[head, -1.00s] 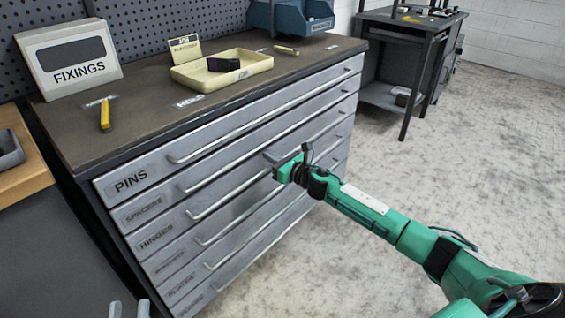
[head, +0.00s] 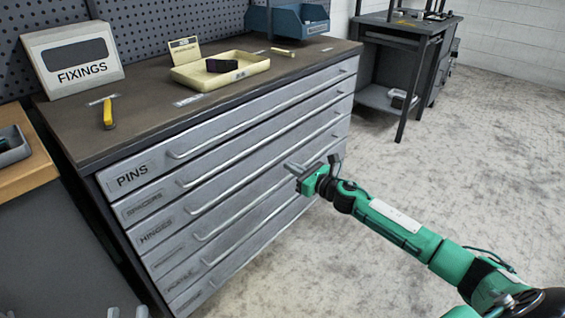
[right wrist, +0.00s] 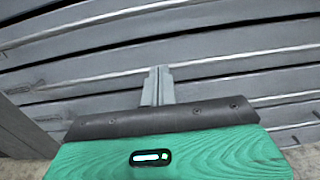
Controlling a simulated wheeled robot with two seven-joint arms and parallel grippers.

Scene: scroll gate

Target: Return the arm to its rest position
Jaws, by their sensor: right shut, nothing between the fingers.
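My right arm comes in from the lower right of the head view, green, with its gripper (head: 293,168) in front of the grey drawer cabinet (head: 225,215). The gripper is shut and empty, with a small gap seeming to lie between it and the drawer fronts. In the right wrist view the two grey fingers (right wrist: 158,84) are together and point at the drawer fronts and their long handles.
All cabinet drawers look shut. On its top stand a FIXINGS box (head: 72,62), a cream tray (head: 222,78) with a dark block, a yellow-handled tool (head: 108,114) and a blue bin (head: 290,20). A dark workbench (head: 400,60) stands behind. The floor (head: 460,165) at right is clear.

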